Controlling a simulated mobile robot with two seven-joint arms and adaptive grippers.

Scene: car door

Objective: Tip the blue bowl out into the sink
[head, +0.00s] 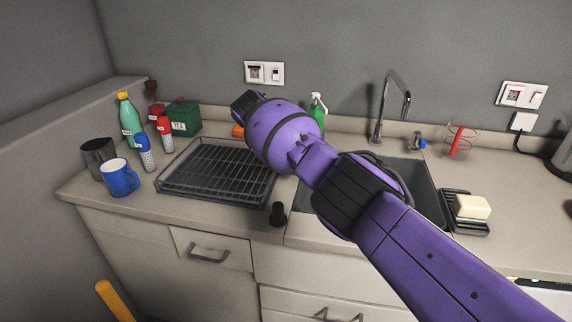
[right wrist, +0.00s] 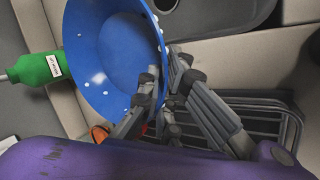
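The blue bowl (right wrist: 100,50), dotted with white, shows in the right wrist view with its inside turned towards the camera. No loose contents can be made out in it. My right gripper (right wrist: 165,82) has its fingers on either side of the bowl's rim, shut on it. In the head view my purple right arm crosses the middle and hides both the bowl and the fingers. The dark sink (head: 428,195) lies partly behind this arm, with its tap (head: 380,115) at the back. My left gripper is not in view.
A black drying rack (head: 215,175) stands left of the sink. Mugs (head: 119,177), bottles (head: 130,118) and a green tea box (head: 183,117) stand farther left. A green soap bottle (head: 317,108) is behind my arm. Soap (head: 472,207) sits on a dish to the right.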

